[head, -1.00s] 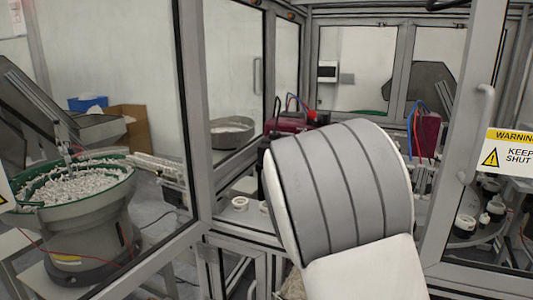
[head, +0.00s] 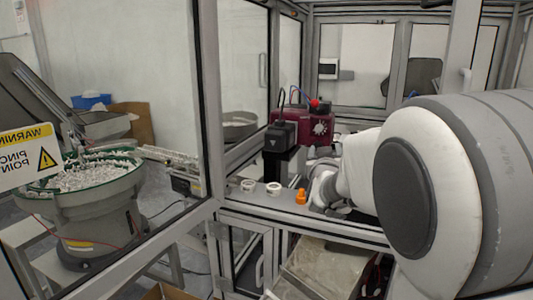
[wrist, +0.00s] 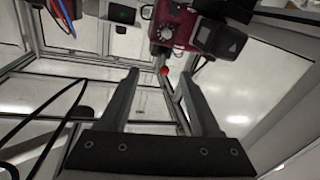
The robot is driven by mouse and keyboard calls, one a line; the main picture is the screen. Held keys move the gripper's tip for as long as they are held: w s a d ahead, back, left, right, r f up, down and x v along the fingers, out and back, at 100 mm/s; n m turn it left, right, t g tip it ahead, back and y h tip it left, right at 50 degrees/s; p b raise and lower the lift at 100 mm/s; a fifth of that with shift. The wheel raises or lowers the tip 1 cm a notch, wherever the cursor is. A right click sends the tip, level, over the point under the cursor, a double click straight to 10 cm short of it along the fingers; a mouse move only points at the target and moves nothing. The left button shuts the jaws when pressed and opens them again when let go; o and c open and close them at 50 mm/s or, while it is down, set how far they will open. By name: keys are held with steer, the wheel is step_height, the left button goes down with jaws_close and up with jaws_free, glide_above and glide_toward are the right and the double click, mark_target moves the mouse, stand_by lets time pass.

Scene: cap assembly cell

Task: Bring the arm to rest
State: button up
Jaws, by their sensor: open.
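My gripper (wrist: 159,74) shows in the wrist view with its two dark fingers apart and nothing between them. A maroon machine (wrist: 174,27) with a dark block beside it shows beyond the fingers. A red ball-shaped part (wrist: 164,70) is seen through the gap, apart from the fingers as far as I can tell. In the head view my arm (head: 440,185) fills the right side and reaches left into the cell. Its far end is low beside the bench, and the fingers cannot be made out there.
The maroon machine (head: 312,131) stands on the cell bench. White rings (head: 273,188) and an orange piece (head: 300,197) sit near the bench's front edge, close to my arm. Frame posts and glass panels surround the cell. A bowl feeder (head: 95,205) stands at left.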

steer(key=s+f+g+y+b, duration=0.1)
steer(key=s+f+g, duration=0.3)
steer(key=s, duration=0.9)
steer(key=s+f+g+y+b, duration=0.1)
steer(key=s+f+g+b, duration=0.2)
steer(key=s+f, duration=0.5)
steer(key=s+f+g+y+b, duration=0.1)
steer(key=s+f+g+b, duration=0.2)
steer(key=s, duration=1.4)
step_height(320, 180, down, 4)
steer(key=shift+s+a+r+g, duration=0.1)
steer(key=shift+s+a+g, duration=0.3)
steer(key=shift+g, duration=0.7)
steer(key=shift+o, duration=0.2)
